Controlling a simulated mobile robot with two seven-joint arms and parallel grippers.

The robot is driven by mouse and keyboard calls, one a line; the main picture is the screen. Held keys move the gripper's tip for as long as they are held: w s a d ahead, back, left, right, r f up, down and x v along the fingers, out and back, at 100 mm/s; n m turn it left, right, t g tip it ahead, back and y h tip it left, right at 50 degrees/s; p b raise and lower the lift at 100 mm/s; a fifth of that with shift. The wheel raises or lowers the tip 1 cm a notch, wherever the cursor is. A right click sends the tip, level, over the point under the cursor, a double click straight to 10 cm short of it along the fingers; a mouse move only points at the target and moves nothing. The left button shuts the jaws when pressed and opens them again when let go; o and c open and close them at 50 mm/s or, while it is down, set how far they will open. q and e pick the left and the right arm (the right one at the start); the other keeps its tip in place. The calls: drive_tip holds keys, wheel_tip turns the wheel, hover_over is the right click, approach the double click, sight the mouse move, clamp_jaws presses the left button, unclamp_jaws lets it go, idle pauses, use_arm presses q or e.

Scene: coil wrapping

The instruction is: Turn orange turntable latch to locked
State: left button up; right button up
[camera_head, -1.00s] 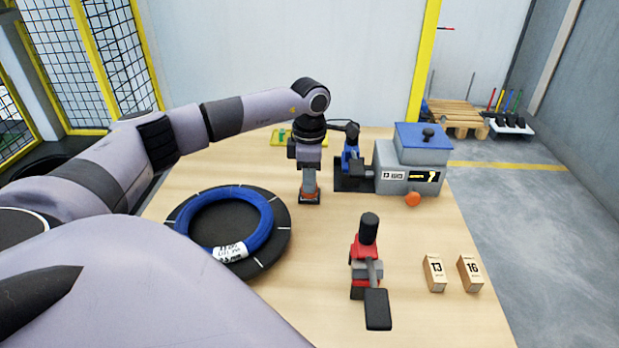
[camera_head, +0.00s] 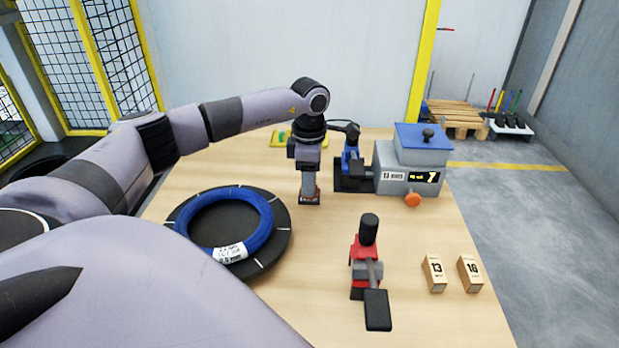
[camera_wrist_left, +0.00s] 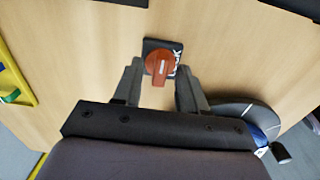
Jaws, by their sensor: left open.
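The orange latch (camera_wrist_left: 158,62) is a small rounded knob with a pale mark, on a dark plate (camera_wrist_left: 151,44) with partly hidden white lettering. My left gripper (camera_wrist_left: 160,80) is open, pointing down, with one finger on each side of the latch; I cannot tell whether they touch it. In the head view, my left gripper (camera_head: 309,196) is low over the table and hides most of the latch. The black turntable (camera_head: 280,240) carries a blue coil (camera_head: 262,212) with a white label, left of the gripper. My right gripper is not in view.
A grey box with a blue top (camera_head: 408,168) and a blue device (camera_head: 350,165) stand right of the gripper. A red tool with black handles (camera_head: 364,270) and blocks marked 13 (camera_head: 433,274) and 16 (camera_head: 470,274) stand nearer. A yellow-green tray (camera_head: 290,140) lies behind.

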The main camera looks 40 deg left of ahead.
use_arm(q)
wheel_tip(320, 180, up, 7)
drive_tip(key=shift+r+b, duration=0.1)
drive_tip(key=shift+b, duration=0.25)
idle(0.6)
